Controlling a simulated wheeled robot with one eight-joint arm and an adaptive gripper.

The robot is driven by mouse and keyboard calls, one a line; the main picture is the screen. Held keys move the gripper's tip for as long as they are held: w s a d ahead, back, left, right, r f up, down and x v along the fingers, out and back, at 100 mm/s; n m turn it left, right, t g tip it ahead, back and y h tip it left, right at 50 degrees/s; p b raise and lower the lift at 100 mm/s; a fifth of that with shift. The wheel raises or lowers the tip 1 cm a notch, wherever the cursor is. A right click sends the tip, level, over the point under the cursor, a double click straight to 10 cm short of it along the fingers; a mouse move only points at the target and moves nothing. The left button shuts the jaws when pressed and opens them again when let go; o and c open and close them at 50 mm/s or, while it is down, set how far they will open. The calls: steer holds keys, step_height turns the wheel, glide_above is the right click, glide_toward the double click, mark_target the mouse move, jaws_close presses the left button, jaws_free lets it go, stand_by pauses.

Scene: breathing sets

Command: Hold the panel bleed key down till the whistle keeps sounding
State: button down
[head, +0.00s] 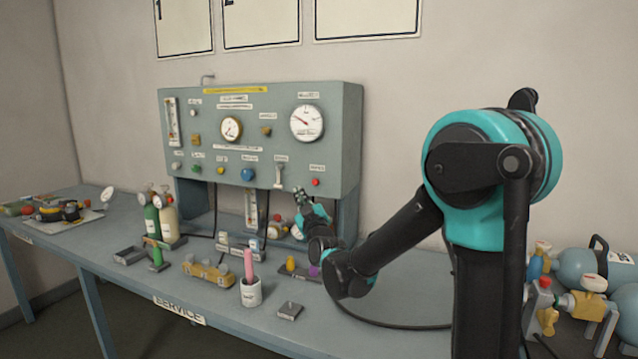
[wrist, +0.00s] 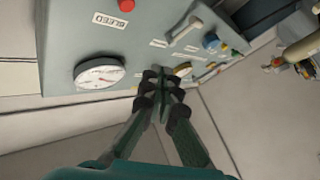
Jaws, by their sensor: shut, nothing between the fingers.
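The bleed key is a small red button (head: 315,182) at the lower right of the grey panel's (head: 345,130) face. In the wrist view the red button (wrist: 126,5) is at the top edge, partly cut off, beside a label reading BLEED. My gripper (head: 301,192) is shut and empty, just left of and below the red button in the head view. In the wrist view its fingertips (wrist: 163,76) appear in front of the panel, away from the button. I see no contact with the button. I cannot pick out the whistle.
A lever (head: 279,175) and a blue knob (head: 248,174) sit left of the button on the panel. A large white gauge (head: 306,123) is above it. Cylinders (head: 166,218), a cup (head: 251,292) and small parts crowd the bench (head: 210,335).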

mark_target(315, 182)
steer(key=shift+w+d, duration=0.1)
steer(key=shift+w, duration=0.05)
steer(key=shift+w+d, duration=0.45)
steer(key=shift+w, duration=0.9)
steer(key=shift+w+d, duration=0.5)
steer(key=shift+w, duration=0.8)
steer(key=shift+w+d, duration=0.45)
steer(key=shift+w, duration=0.9)
steer(key=shift+w+d, duration=0.15)
steer(key=shift+w, duration=0.25)
steer(key=shift+w+d, duration=0.25)
steer(key=shift+w, duration=0.3)
stand_by(2.9)
